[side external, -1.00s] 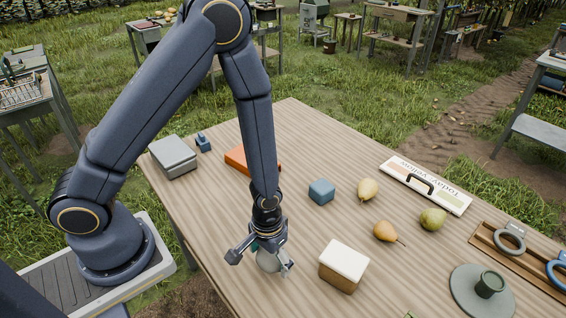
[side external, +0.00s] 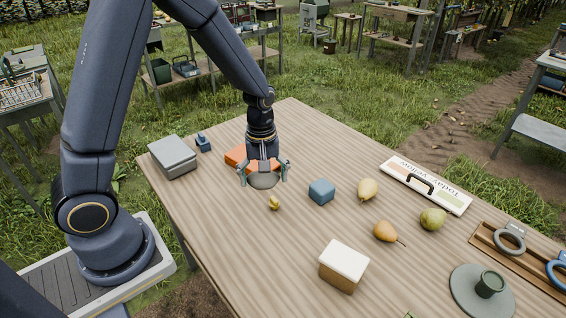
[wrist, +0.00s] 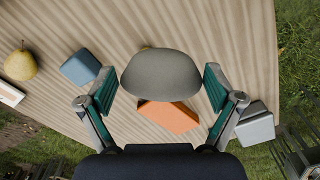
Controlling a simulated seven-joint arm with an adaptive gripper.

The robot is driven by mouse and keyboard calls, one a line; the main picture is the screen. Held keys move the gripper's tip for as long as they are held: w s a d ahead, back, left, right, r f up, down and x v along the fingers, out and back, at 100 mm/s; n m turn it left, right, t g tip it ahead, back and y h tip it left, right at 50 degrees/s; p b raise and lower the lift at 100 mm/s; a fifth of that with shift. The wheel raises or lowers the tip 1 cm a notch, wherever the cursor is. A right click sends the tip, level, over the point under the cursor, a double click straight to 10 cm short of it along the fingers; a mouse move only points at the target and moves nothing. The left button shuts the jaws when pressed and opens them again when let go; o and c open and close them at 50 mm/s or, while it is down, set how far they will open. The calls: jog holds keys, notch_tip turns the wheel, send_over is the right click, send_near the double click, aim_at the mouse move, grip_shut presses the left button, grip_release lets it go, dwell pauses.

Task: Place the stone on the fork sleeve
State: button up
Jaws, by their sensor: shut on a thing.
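The stone (side external: 263,181) is a smooth grey rounded lump. My gripper (side external: 264,176) is shut on it and holds it above the table, just in front of the orange flat piece as seen from the side. In the wrist view the stone (wrist: 161,76) sits between the two green-padded fingers. The orange piece (side external: 236,155) lies flat on the table and looks like the fork sleeve; my gripper hides part of it. In the wrist view the orange piece (wrist: 168,116) shows below the stone and is partly covered by it.
A small yellow item (side external: 274,203) lies close in front of the stone. A blue block (side external: 321,192) stands to the right. A grey box (side external: 174,157) and a small blue item (side external: 203,142) are at the left edge. Pears and a white-topped box (side external: 343,266) lie farther right.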

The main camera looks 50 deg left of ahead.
jog(key=a+r+n, duration=0.3)
jog(key=a+n, duration=0.3)
jog(key=a, duration=1.2)
send_over(252, 163)
jog(key=a, duration=0.2)
jog(key=f, duration=0.9)
jog(key=shift+w+f, duration=0.1)
jog(key=shift+w, duration=0.2)
jog(key=shift+w+f, duration=0.3)
jog(key=shift+f, duration=0.1)
jog(key=shift+w+a+f, duration=0.1)
jog(key=shift+w+f, duration=0.05)
jog(key=shift+f, duration=1.5)
jog(key=shift+f, duration=0.1)
jog(key=o, duration=1.1)
